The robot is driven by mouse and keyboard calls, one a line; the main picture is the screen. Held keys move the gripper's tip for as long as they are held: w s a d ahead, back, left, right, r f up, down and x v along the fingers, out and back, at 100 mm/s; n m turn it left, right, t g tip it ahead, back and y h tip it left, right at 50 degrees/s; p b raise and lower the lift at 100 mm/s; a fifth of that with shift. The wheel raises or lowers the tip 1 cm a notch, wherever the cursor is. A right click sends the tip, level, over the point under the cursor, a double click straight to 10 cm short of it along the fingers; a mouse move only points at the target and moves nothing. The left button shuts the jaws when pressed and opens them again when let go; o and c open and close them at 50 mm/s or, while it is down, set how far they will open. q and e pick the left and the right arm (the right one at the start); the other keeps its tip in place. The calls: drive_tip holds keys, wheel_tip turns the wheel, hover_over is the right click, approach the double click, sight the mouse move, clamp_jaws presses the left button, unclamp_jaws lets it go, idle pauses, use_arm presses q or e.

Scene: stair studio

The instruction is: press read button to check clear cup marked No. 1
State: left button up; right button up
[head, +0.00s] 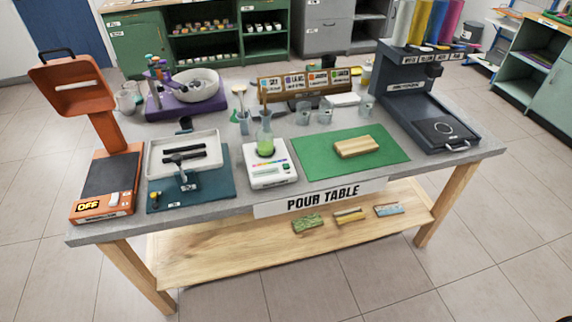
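Several small clear cups stand toward the back of the pour table, among them a left one (303,113), a middle one (325,113) and a right one (366,105). Their markings are too small to read, so I cannot tell which is No. 1. A white device (272,180) with small coloured marks on its front stands at the table's front middle. A flask of green liquid (265,140) stands on it. I cannot make out a button labelled read. Neither of my grippers is in view.
An orange device marked OFF (108,185) stands at the left, beside a white tray on a blue mat (215,190). A wooden block (356,147) lies on a green mat (315,165). A dark dispenser stand (405,98) is at the right. A purple-based bowl (197,84) is behind.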

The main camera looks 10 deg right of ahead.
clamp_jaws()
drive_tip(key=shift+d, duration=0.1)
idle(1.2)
